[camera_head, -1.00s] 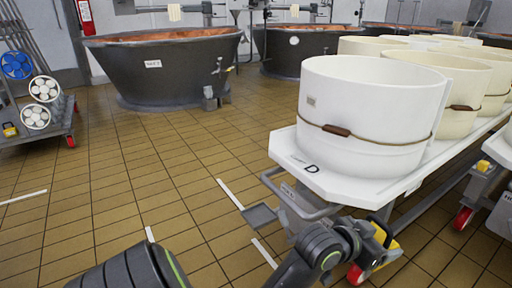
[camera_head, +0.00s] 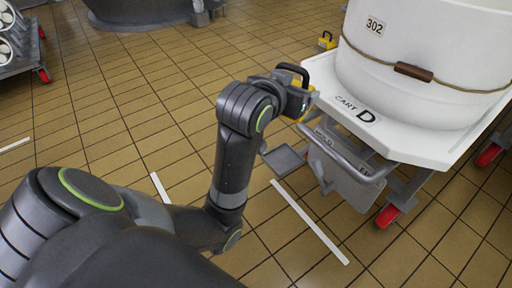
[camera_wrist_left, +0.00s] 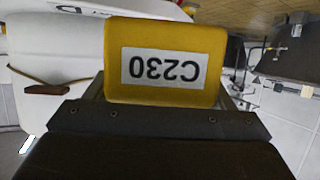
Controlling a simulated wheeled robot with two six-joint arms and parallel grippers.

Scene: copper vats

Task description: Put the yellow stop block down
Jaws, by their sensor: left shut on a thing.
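My left gripper (camera_head: 290,92) is shut on the yellow stop block (camera_head: 309,88), which has a black handle on top. It holds the block in the air beside the left corner of cart D. In the left wrist view the block (camera_wrist_left: 165,42) fills the upper middle, with a white label reading C230 upside down. In the head view most of the block is hidden behind the gripper. My right gripper is not in view.
Cart D (camera_head: 427,146) carries a white tub (camera_head: 420,50) marked 302 and has red wheels (camera_head: 388,215). Another yellow block (camera_head: 327,41) is on the floor behind. A white floor line (camera_head: 310,222) runs below the cart. The tiled floor at left is mostly clear.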

